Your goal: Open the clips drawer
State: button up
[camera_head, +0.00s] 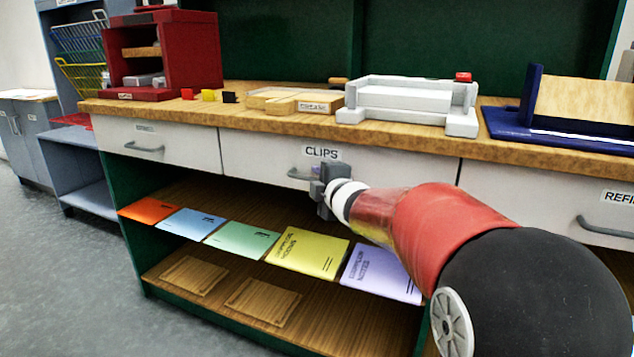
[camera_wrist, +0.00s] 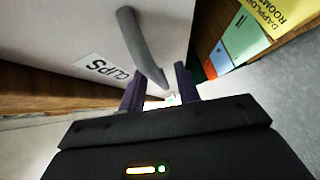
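The clips drawer (camera_head: 262,157) is the white middle drawer under the worktop. Its front looks flush with its neighbours, so it appears closed. Its label "CLIPS" (camera_head: 321,153) also shows upside down in the wrist view (camera_wrist: 101,70). The grey bar handle (camera_head: 297,175) is partly hidden behind my gripper (camera_head: 316,170) in the head view. In the wrist view my gripper (camera_wrist: 158,80) has its two dark purple fingers apart. The handle (camera_wrist: 140,45) runs down between them near the tips. I cannot tell whether either finger touches it.
The left drawer (camera_head: 165,142) and right drawer (camera_head: 545,205) flank it. Below, an open shelf holds several coloured folders (camera_head: 308,250) close under my arm. On the worktop stand a white device (camera_head: 405,98), a wooden tray (camera_head: 290,101) and a red cabinet (camera_head: 160,50).

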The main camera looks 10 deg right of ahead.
jog(key=shift+w+a, duration=0.1)
jog(key=shift+w, duration=0.3)
grip_shut()
jog(key=shift+s+f, duration=0.1)
